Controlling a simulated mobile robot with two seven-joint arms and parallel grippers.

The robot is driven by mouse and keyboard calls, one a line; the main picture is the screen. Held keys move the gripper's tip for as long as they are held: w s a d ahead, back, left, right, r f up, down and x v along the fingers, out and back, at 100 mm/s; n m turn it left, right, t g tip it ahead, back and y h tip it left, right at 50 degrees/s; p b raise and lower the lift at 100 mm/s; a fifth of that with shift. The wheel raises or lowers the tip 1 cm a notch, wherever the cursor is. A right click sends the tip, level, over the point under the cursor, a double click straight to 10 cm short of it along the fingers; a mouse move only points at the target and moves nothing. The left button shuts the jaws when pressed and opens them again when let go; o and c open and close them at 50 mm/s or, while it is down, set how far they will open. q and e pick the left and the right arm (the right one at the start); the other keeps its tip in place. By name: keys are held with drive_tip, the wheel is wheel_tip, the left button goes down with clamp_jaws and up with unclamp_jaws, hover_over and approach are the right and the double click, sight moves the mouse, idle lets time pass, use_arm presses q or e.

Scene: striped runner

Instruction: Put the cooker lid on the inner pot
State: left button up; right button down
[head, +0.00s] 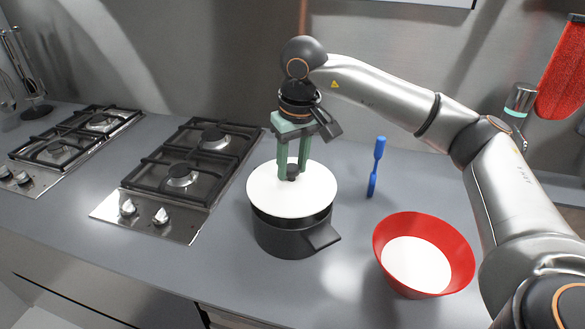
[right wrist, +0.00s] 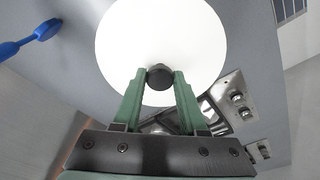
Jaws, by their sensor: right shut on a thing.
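The cooker lid (head: 278,201) is a white disc with a black knob. My right gripper (head: 292,172) is shut on the knob from above, and the right wrist view shows the knob between its green fingers (right wrist: 159,77). The lid (right wrist: 155,35) lies roughly level over the black inner pot (head: 285,235), which stands on the counter with a handle toward the front right. The lid covers the pot's opening. I cannot tell whether it rests on the rim or hangs just above it. My left gripper is not in view.
A red bowl (head: 452,246) with a white inside stands right of the pot. A blue utensil (head: 376,168) is behind it, also in the right wrist view (right wrist: 38,35). Two gas hobs (head: 182,177) (head: 70,145) lie to the left. The grey counter (head: 345,215) is clear between pot and bowl.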

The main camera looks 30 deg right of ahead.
sight(297, 188)
drive_tip(key=shift+f, duration=0.7)
drive_tip(key=shift+f+b, duration=0.45)
drive_tip(key=shift+f, duration=0.15)
drive_tip(key=shift+c, duration=2.2)
unclamp_jaws()
drive_tip(key=shift+r, duration=0.1)
drive_tip(key=shift+r+p, duration=0.25)
drive_tip(key=shift+p, duration=0.05)
wheel_tip(297, 188, up, 12)
drive_tip(key=s, duration=0.2)
drive_tip(key=shift+r+p, duration=0.25)
drive_tip(key=shift+p, duration=0.15)
drive_tip(key=shift+a, duration=0.1)
